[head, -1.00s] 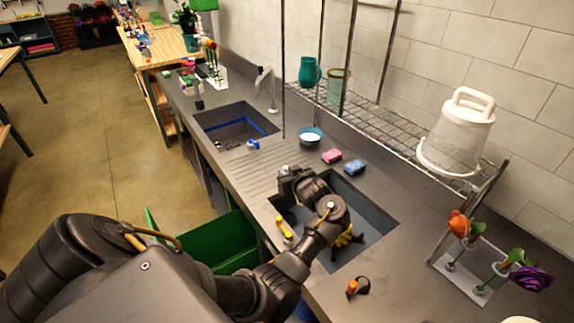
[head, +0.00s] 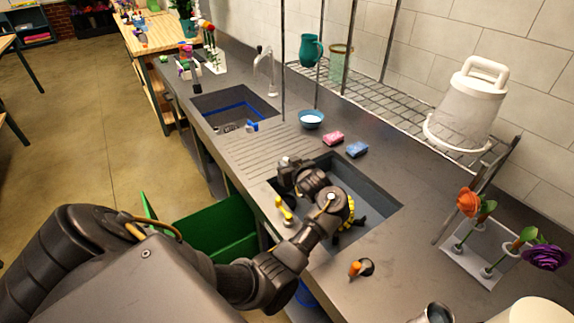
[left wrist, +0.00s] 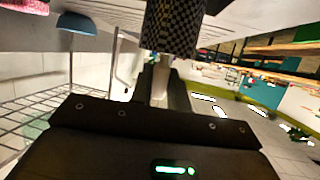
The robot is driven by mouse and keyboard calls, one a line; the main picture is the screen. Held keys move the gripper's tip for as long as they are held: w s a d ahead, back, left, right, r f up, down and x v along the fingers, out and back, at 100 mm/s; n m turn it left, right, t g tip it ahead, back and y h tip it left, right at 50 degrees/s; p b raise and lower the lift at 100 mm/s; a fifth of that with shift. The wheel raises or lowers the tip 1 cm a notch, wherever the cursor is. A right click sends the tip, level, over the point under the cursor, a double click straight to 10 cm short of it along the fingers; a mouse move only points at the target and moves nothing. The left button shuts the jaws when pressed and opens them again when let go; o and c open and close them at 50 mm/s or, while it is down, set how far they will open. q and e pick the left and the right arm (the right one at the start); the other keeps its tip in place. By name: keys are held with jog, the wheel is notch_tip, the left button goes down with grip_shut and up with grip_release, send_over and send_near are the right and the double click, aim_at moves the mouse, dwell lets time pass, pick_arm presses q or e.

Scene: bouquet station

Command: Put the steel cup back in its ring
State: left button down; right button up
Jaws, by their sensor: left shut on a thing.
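My left gripper (left wrist: 160,88) is shut on a dark cylinder (left wrist: 172,28) with a fine checkered surface. I cannot tell whether it is the steel cup. In the head view my left gripper (head: 288,166) is over the far left part of the near sink, and my own arm hides much of it; the held cylinder is not clear there. A shiny metal cup-like thing (head: 435,313) stands at the bottom edge, partly cut off. A dark ring-like piece (head: 367,266) with an orange-tipped thing lies on the counter; I cannot tell whether it is the cup's ring.
The near sink (head: 378,207) has a yellow handled thing (head: 284,208) on its left edge. A pink sponge (head: 333,138), a blue sponge (head: 357,149) and a bowl (head: 311,120) sit behind. A flower stand (head: 478,262) is at the right. A wire shelf (head: 385,97) runs along the wall.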

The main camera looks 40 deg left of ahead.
pick_arm(q)
jog(key=shift+f+b, duration=3.2)
jog(key=shift+f, duration=0.15)
jog(key=shift+f+b, duration=0.4)
jog(key=shift+f, duration=0.5)
jog(key=shift+s+d+f, duration=0.1)
jog(key=shift+d, duration=0.1)
jog(key=shift+f, duration=0.25)
jog(key=c, duration=1.3)
grip_release()
